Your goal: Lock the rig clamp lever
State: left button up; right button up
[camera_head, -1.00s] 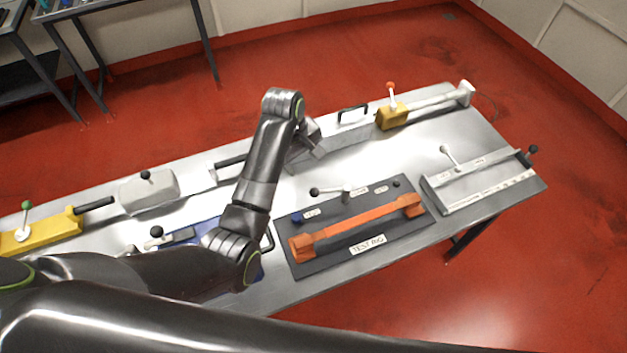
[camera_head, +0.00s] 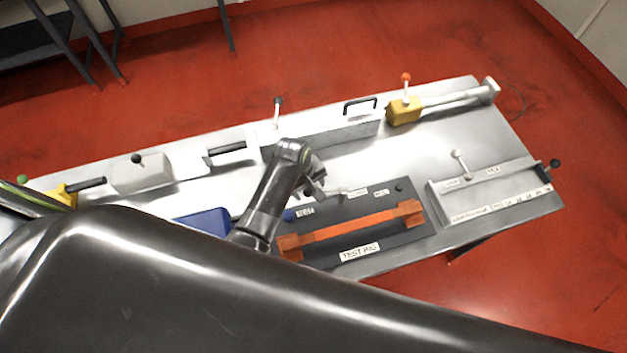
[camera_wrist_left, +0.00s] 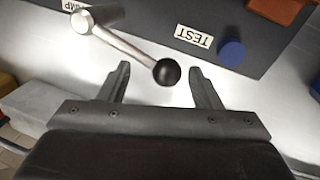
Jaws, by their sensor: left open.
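The test rig (camera_head: 405,238) is a dark plate with an orange bar (camera_head: 350,227) across it. My left gripper (camera_head: 322,190) is over its back left part, open and empty. In the left wrist view the clamp lever (camera_wrist_left: 125,44) is a silver rod running from a round pivot to a black ball knob (camera_wrist_left: 167,72). The knob appears between my left fingertips (camera_wrist_left: 159,78), nearer the right one. I cannot tell how far below them it lies. In the head view my gripper hides most of the lever. My right gripper is out of view.
A blue button (camera_wrist_left: 232,52) and a TEST label are beside the lever. A slide fixture (camera_head: 490,195) stands right of the rig. A yellow block with a red-knobbed lever (camera_head: 404,110) and a grey rail (camera_head: 320,133) are behind. The bench between rail and rig is clear.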

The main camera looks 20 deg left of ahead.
pick_arm(q)
jog(key=shift+s, duration=0.2)
jog(key=shift+r, duration=0.1)
jog(key=shift+c, duration=0.9)
jog(key=c, duration=0.5)
grip_shut()
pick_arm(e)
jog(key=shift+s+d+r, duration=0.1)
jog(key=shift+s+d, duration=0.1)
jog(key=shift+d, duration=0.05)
pick_arm(q)
jog(key=shift+w, duration=0.1)
